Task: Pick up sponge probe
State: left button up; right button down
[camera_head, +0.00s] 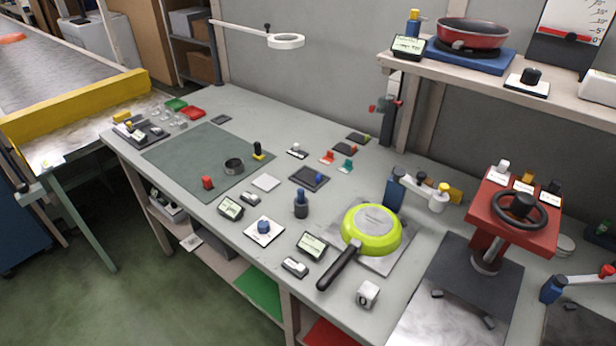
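Neither of my grippers shows in the head view. I cannot tell for sure which item is the sponge probe. A dark blue-grey upright piece with a narrow neck (301,205) stands mid-bench. A black piece with a yellow base (258,152) stands at the back edge of the green mat (190,158). A small blue knob on a white square plate (264,229) sits near the front. All stand free on the grey workbench (260,110).
An upturned lime-green pan (371,229) lies on a plate, its black handle toward the front. A red press with a black wheel (513,214) stands at right. A shelf (580,95) with a red pan (472,34) overhangs the back right. A conveyor (60,62) is at left.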

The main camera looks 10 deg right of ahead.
aim_at(258, 155)
jog(key=i+j+u, duration=0.35)
jog(key=i+j, duration=0.45)
jog(key=j, duration=0.1)
